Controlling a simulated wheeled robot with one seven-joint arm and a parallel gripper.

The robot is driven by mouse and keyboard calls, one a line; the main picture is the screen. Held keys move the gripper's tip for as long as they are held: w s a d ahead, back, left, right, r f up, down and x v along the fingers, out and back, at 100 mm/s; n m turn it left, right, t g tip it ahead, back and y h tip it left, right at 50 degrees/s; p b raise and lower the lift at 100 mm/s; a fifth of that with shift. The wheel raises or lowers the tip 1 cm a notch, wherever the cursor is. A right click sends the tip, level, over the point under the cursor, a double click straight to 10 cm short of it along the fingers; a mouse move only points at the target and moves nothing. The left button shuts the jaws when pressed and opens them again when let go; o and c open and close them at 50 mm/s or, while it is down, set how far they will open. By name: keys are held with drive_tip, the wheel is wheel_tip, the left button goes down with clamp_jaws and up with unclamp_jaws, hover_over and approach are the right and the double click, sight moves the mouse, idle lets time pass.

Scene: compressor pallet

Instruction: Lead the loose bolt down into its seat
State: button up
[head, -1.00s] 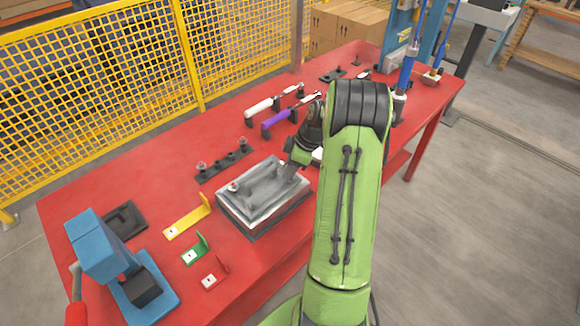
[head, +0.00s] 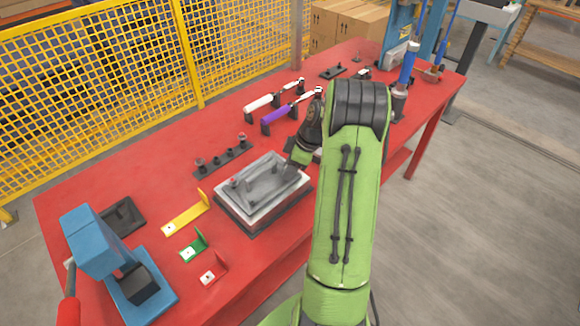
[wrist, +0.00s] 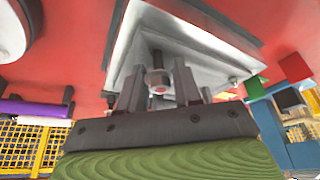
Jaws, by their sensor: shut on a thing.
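The compressor block (head: 262,192), a grey casting on a pale base, sits on the red table and also shows in the wrist view (wrist: 205,45). My gripper (wrist: 158,88) is at the block's right end in the head view, partly hidden by my arm. In the wrist view its two dark fingers are closed around the loose bolt (wrist: 157,77), a small grey piece with a collar and a reddish end. The bolt is close to the casting; I cannot tell whether it touches its seat, which is hidden.
A dark rack with several bolts (head: 222,162) stands behind the block. Yellow (head: 187,216), green (head: 194,249) and red (head: 214,270) brackets lie to the left. A blue press (head: 100,255) stands front left. Purple-handled (head: 282,119) and white-handled tools lie behind.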

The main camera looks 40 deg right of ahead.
drive_tip(key=shift+f+b, duration=0.3)
drive_tip(key=shift+f, duration=0.1)
idle(0.4)
drive_tip(key=o, duration=1)
drive_tip(key=shift+o, duration=0.2)
drive_tip(key=shift+r, duration=0.1)
drive_tip(key=p+v, duration=0.4)
drive_tip(key=v, duration=1.1)
drive_tip(key=shift+r, duration=0.35)
